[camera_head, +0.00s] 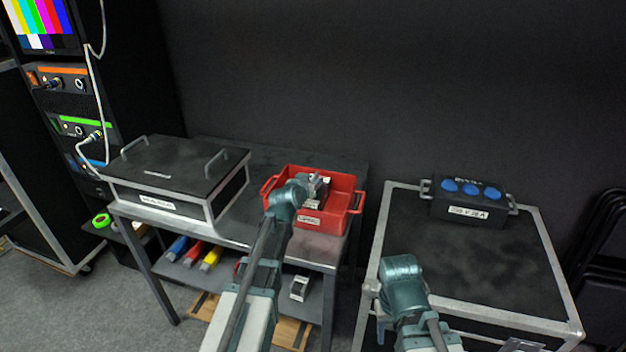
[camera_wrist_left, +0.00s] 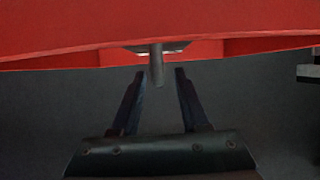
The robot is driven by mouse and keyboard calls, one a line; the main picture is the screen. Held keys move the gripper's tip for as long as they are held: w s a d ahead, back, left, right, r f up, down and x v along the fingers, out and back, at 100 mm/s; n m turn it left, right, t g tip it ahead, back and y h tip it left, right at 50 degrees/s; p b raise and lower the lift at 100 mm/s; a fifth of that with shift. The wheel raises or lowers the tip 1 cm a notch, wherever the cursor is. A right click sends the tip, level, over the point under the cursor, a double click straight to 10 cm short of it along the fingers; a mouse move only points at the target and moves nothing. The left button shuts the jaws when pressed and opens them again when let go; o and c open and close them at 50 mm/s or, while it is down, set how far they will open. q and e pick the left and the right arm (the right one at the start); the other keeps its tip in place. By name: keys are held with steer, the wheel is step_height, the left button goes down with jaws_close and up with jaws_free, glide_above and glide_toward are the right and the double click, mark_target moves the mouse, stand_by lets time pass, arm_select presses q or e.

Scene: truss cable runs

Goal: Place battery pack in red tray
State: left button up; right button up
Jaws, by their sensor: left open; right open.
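The red tray (camera_head: 348,201) stands on the right end of the dark table, with a white label on its front. My left arm reaches over its near left side. My left gripper (camera_head: 318,187) is at the tray, among grey and black shapes; I cannot tell whether a battery pack is among them. In the left wrist view my left gripper (camera_wrist_left: 159,75) is open, with a small grey peg-like part between its fingertips and the red tray (camera_wrist_left: 60,30) just beyond. A small dark block with a white face (camera_head: 299,288) is on the lower shelf. My right gripper (camera_head: 382,330) is low beside the cart, mostly hidden.
A black lidded case (camera_head: 175,170) with handles fills the table's left. A cart (camera_head: 460,255) at right bears a black box with blue sockets (camera_head: 470,198) at its back; its middle is clear. Blue, red and yellow items (camera_head: 194,252) lie on the lower shelf.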

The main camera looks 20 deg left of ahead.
arm_select(q)
steer(key=p+v, duration=0.3)
steer(key=v, duration=0.7)
steer(key=shift+s+r+p, duration=0.2)
steer(key=shift+s+p, duration=0.1)
steer(key=shift+p, duration=0.05)
steer(key=s+d+f+m+g+h+p, duration=0.1)
steer(key=s+d+f+g+p, duration=0.2)
steer(key=d, duration=0.4)
steer(key=s+d+f+m+g+h, duration=0.1)
steer(key=s+d+f+m+g, duration=0.15)
steer(key=s+d, duration=0.4)
steer(key=s+d+f+g+y+p, duration=0.1)
steer(key=s+g, duration=0.3)
steer(key=s, duration=0.4)
steer(key=s+d+g+y+p, duration=0.2)
steer(key=s+d+g, duration=0.1)
steer(key=s, duration=0.5)
steer(key=shift+f+g+y, duration=0.4)
steer(key=shift+g, duration=0.35)
steer(key=shift+c, duration=0.3)
